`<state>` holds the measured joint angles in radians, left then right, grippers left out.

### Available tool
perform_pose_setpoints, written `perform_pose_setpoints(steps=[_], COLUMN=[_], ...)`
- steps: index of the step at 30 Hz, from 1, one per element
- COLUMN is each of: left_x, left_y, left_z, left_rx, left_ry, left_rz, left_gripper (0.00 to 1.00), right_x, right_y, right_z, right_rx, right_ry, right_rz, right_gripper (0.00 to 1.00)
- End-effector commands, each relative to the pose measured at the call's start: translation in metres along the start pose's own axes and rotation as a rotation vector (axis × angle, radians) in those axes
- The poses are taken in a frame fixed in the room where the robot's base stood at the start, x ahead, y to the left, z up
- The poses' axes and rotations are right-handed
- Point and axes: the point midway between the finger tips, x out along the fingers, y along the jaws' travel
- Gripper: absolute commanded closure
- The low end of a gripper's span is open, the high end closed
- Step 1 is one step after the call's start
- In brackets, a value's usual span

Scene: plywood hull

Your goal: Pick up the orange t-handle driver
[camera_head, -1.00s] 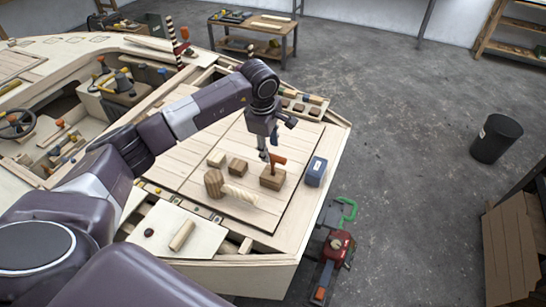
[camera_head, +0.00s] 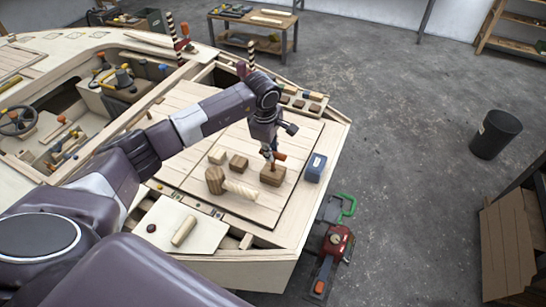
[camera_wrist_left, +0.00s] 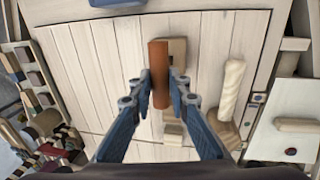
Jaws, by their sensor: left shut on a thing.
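The orange t-handle driver (camera_head: 279,155) is at a brown wooden block (camera_head: 272,176) on the plywood deck. In the left wrist view its orange-brown handle (camera_wrist_left: 159,70) lies between my fingers, with the block (camera_wrist_left: 178,48) behind it. My left gripper (camera_head: 271,159) comes down from above and is shut on the driver; it also shows in the left wrist view (camera_wrist_left: 160,88). The shaft is mostly hidden, and I cannot tell whether the driver is clear of the block. My right gripper is not in view.
A mallet (camera_head: 217,181) with a pale handle and smaller wooden blocks (camera_head: 238,162) lie left of the driver. A blue box (camera_head: 315,168) stands close on the right. A row of small blocks (camera_head: 300,103) lies behind. The deck edge drops to the floor at right.

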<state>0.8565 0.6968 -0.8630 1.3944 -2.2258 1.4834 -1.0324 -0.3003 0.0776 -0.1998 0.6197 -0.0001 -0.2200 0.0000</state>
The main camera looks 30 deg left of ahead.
Motion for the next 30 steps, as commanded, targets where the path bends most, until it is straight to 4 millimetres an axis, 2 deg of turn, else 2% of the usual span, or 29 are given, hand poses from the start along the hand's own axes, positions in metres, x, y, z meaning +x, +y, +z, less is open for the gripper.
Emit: perform_pose_setpoints(steps=[8, 14, 20, 30], left_x=[-0.001, -0.012, -0.043, -0.126], left_y=[0.001, 0.004, 0.011, 0.027], left_z=[0.000, 0.000, -0.001, 0.000], left_rx=[0.000, 0.000, 0.000, 0.000], left_ry=[0.000, -0.002, 0.000, 0.000], left_rz=[0.002, 0.004, 0.007, 0.008], left_gripper=[1.00, 1.00, 1.00, 1.00], right_x=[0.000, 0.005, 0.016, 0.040], right_y=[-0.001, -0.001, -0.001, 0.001], right_z=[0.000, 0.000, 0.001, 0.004], right_rx=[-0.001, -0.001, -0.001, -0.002], right_ry=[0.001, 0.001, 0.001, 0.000], right_rz=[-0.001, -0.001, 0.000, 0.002], right_gripper=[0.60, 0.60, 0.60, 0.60])
